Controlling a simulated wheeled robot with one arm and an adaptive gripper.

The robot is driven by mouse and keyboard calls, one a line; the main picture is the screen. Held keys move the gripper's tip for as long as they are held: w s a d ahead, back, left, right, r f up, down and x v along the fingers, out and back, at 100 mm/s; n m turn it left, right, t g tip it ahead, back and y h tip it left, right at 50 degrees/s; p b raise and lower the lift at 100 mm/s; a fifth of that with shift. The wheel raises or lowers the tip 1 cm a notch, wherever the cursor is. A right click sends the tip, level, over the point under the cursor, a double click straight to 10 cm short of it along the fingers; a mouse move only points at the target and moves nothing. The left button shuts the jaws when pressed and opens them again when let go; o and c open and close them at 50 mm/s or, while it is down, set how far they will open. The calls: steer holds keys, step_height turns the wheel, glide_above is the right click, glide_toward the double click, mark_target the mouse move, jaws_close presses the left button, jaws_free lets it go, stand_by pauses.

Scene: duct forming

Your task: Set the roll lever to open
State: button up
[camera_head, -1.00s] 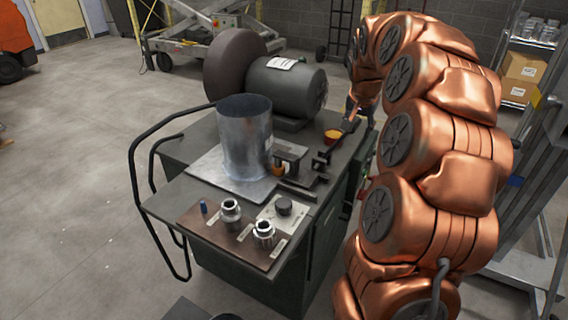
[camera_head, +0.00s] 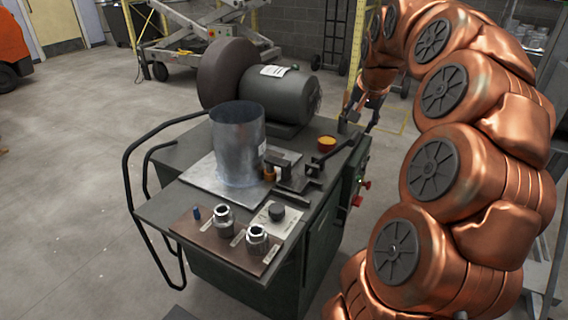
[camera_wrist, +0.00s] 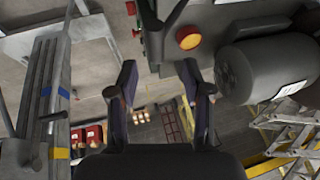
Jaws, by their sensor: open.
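The roll lever appears to be the dark bar (camera_head: 334,152) rising from the small roll block at the right edge of the machine table (camera_head: 185,143) in the head view. Its open or closed setting cannot be told. A dark bar (camera_wrist: 154,24) at the top of the wrist view may be the same lever. My gripper (camera_wrist: 158,72) is open and empty, with its two fingers apart. In the head view my gripper (camera_head: 362,106) is small and partly hidden, beyond the lever's far end and apart from it.
A metal duct cylinder (camera_head: 238,145) stands on a sheet on the table. A motor (camera_head: 283,96) sits behind it. An orange button (camera_head: 326,143) is near the lever and shows in the wrist view (camera_wrist: 188,38). Red knobs (camera_head: 358,201) project from the machine's right side.

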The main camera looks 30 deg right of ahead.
steer(key=s+a+n+g+y+p, duration=0.1)
steer(key=s+a+n+p, duration=0.2)
steer(key=a, duration=1)
steer(key=s+a+n+g+y+p, duration=0.1)
steer(key=s+a+n+p, duration=0.2)
steer(key=a, duration=1.1)
steer(key=shift+s+r+n+g+y+p, duration=0.2)
steer(key=shift+r+n+g+y+p, duration=0.15)
steer(key=shift+n+p, duration=0.6)
